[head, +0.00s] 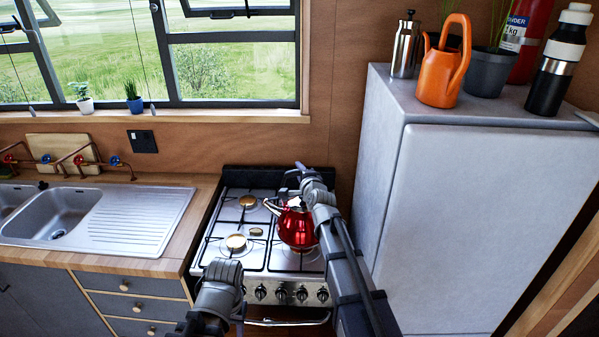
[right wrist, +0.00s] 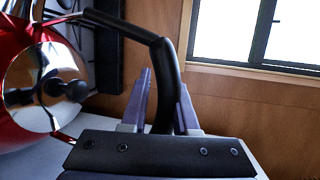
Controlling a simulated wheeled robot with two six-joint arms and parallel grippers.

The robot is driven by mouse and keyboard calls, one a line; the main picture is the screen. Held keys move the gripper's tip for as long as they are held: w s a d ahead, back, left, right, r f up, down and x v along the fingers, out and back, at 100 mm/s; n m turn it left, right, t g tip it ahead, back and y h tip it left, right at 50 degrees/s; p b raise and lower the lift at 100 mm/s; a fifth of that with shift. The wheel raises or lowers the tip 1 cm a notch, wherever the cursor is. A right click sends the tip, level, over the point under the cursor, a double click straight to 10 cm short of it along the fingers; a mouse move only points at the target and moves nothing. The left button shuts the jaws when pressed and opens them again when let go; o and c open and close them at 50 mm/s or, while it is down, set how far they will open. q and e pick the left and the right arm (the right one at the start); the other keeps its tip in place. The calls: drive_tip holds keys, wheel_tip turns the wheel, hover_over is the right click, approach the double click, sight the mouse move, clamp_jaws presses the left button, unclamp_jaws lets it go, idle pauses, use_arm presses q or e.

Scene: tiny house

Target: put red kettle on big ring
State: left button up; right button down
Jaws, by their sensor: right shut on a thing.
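The red kettle (head: 297,228), shiny with a metal top and a black handle, is over the front right of the stove (head: 225,262). My right gripper (head: 302,182) is above it in the head view. In the right wrist view, its fingers (right wrist: 166,88) stand on both sides of the black handle (right wrist: 166,62) and are shut on it. The kettle body (right wrist: 35,75) is left of them. I cannot tell whether its base touches the hob. The front left ring (head: 236,242) is bare; the kettle hides much of the front right ring. My left arm is low in front of the stove; its fingers cannot be made out.
A steel sink (head: 70,216) with drainboard lies left of the stove. A tall grey fridge (head: 450,220) stands close on the right, with an orange watering can (head: 441,75) and bottles on top.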

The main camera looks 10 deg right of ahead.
drive_tip(key=shift+f+b, duration=1.65)
drive_tip(key=shift+f, duration=0.2)
drive_tip(key=shift+f+b, duration=0.55)
drive_tip(key=c, duration=0.9)
unclamp_jaws()
drive_tip(key=shift+s+r, duration=0.1)
drive_tip(key=o, duration=0.3)
